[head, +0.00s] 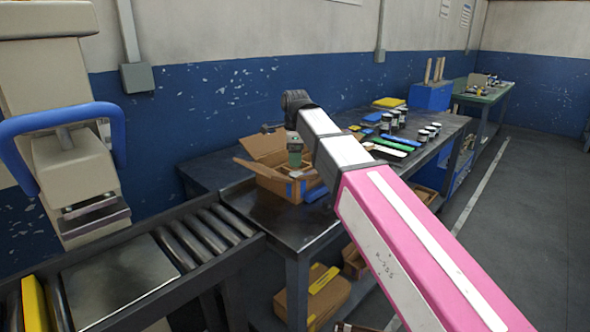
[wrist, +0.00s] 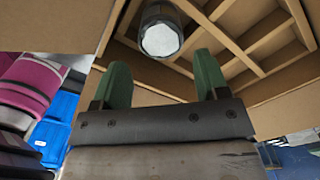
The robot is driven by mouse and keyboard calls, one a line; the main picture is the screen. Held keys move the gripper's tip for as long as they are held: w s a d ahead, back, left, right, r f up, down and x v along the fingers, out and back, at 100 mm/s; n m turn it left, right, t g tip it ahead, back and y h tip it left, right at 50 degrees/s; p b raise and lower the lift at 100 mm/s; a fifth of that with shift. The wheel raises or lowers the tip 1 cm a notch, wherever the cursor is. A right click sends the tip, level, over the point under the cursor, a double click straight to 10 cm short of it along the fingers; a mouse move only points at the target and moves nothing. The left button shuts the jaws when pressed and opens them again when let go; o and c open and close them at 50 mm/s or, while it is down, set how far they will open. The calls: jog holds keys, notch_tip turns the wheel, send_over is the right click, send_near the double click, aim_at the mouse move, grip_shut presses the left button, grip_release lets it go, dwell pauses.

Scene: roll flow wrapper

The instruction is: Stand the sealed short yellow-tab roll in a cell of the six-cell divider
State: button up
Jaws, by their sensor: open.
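In the wrist view, a dark-wrapped roll (wrist: 162,38) with a pale end face sits at the six-cell divider (wrist: 235,45), apparently in one cell. No yellow tab shows on it, and I cannot tell how deep it sits. My gripper (wrist: 163,75) is open, its two green fingers spread to either side below the roll in the picture, apparently clear of it. In the head view my gripper (head: 295,158) hangs over the open cardboard box (head: 275,186). The divider's inside is hidden there by flaps and the gripper.
The box stands on a dark table (head: 252,207) beside a roller conveyor (head: 205,240) with a sealing press (head: 75,170) above it. Its flaps stick out around my gripper. Several jars (head: 395,120) stand farther right.

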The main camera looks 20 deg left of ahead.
aim_at(295, 174)
jog(key=shift+r, duration=2.6)
